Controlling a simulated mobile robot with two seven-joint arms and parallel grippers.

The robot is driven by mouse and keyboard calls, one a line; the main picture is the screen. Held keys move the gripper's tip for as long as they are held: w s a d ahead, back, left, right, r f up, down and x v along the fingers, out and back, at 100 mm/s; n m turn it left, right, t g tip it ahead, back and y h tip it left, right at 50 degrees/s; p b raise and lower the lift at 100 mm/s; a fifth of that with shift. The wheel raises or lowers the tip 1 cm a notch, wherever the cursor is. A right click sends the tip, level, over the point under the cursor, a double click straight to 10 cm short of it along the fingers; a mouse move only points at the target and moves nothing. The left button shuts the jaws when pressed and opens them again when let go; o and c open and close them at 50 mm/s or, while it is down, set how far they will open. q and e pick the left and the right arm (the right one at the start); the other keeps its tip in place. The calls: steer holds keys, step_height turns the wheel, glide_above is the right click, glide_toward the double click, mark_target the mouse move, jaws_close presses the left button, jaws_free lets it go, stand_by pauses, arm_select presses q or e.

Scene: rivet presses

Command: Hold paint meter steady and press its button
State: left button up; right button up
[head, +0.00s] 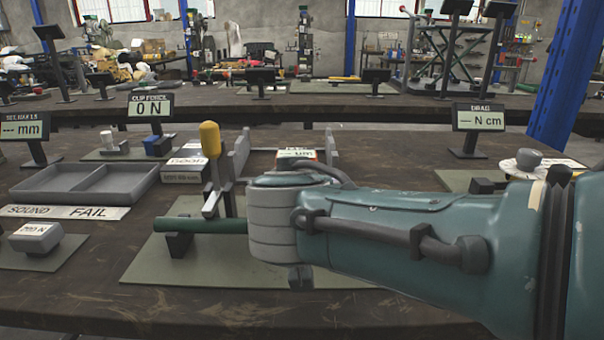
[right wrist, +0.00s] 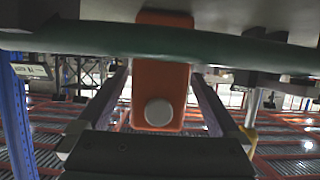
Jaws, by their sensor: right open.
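The paint meter is an orange, upright-looking block with a round grey button (right wrist: 158,112) on its face. The meter's body (right wrist: 160,75) fills the middle of the right wrist view. In the head view only a small part of what appears to be its display top (head: 296,153) shows, behind my right arm. My right gripper (right wrist: 160,85) is open, with one finger on each side of the meter and visible gaps beside it. In the head view the gripper is hidden behind my right wrist. My left gripper is in neither view.
A green tube (head: 205,226) rests on dark blocks over a green mat (head: 150,268); it also crosses the right wrist view (right wrist: 110,38). A yellow-handled clamp (head: 210,140) stands beside it. A grey tray (head: 85,190) and SOUND/FAIL plate (head: 65,212) lie left. The front table edge is clear.

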stand_by(0.3)
steer(key=c, duration=1.5)
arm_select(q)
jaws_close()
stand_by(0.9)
